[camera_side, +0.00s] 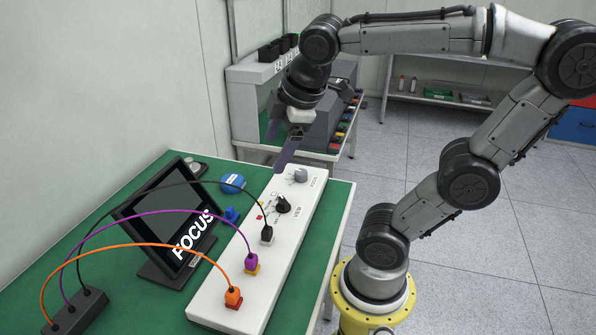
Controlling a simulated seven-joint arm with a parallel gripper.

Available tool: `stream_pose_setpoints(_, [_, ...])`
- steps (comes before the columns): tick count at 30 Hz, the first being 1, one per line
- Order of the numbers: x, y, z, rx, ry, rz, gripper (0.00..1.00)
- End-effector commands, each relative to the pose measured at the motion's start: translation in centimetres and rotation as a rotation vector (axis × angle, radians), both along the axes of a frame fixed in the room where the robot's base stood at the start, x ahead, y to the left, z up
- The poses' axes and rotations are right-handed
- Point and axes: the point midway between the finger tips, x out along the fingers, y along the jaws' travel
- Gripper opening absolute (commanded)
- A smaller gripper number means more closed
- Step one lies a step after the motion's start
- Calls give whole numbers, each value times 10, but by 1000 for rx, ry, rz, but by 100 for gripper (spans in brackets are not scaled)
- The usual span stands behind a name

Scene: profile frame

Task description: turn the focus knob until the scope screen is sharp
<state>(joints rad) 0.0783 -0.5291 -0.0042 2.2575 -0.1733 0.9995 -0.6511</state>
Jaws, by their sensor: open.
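The scope screen (165,215) is a black tilted display on a stand, with the white word FOCUS slanted across its lower right part. The letters read clearly at this size; fine blur cannot be judged. A grey knob (300,175) sits at the far end of a long white panel (212,290), beside small lettering that seems to read FOCUS. A black knob (283,204) is nearer, beside a label like VIEW. My gripper (281,150) is open and empty, pointing down above and left of the grey knob, apart from it in the picture.
Orange (233,296), purple (251,262) and black (267,234) plugs stand in the panel, their cables arching to a black box (78,312). A blue round item (232,183) and a blue plug (231,214) lie on the green table (118,212). A bench with bins stands behind.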

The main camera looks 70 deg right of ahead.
Motion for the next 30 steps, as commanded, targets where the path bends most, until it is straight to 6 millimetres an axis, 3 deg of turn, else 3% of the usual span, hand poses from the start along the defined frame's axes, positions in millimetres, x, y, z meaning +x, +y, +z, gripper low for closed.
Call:
stream_pose_setpoints(8, [65,-81,-3,-202,273,160,80])
stream_pose_setpoints(15, [100,-171,-44,-237,523,212,80])
stream_pose_setpoints(21, [100,-228,-94,-179,655,153,80])
stream_pose_setpoints(25, [90,-243,-118,-133,703,123,80])
stream_pose_setpoints(30, [82,-250,-129,-117,714,106,80])
